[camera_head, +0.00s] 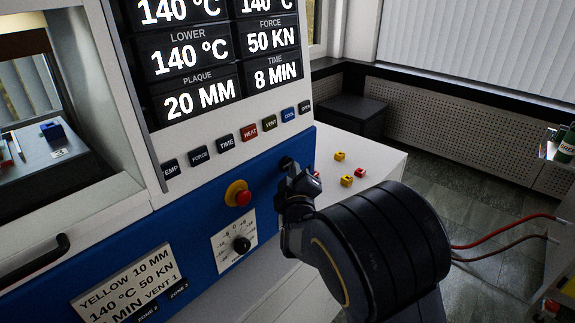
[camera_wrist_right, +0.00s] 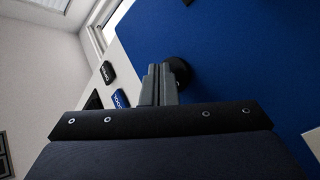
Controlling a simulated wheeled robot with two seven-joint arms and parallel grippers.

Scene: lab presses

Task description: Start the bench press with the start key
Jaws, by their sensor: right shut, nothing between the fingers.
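The bench press has a blue front panel (camera_head: 150,235) below a dark display (camera_head: 195,60). A row of labelled keys runs under the display, among them the red HEAT key (camera_head: 249,132) and the blue COOL key (camera_head: 290,113). A dark round part (camera_wrist_right: 179,70) sits on the blue panel; I see no label on it and cannot tell if it is the start key. My right gripper (camera_head: 292,168) is shut and empty, its fingertips close to this round part. In the right wrist view the fingertips (camera_wrist_right: 160,70) overlap its edge; contact is unclear. My left gripper is not in view.
A red button on a yellow base (camera_head: 238,194) and a dial (camera_head: 241,244) are left of my gripper. Small yellow and red blocks, such as a yellow one (camera_head: 340,156), lie on the white top (camera_head: 385,160) at right. A black handle (camera_head: 35,258) projects at lower left.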

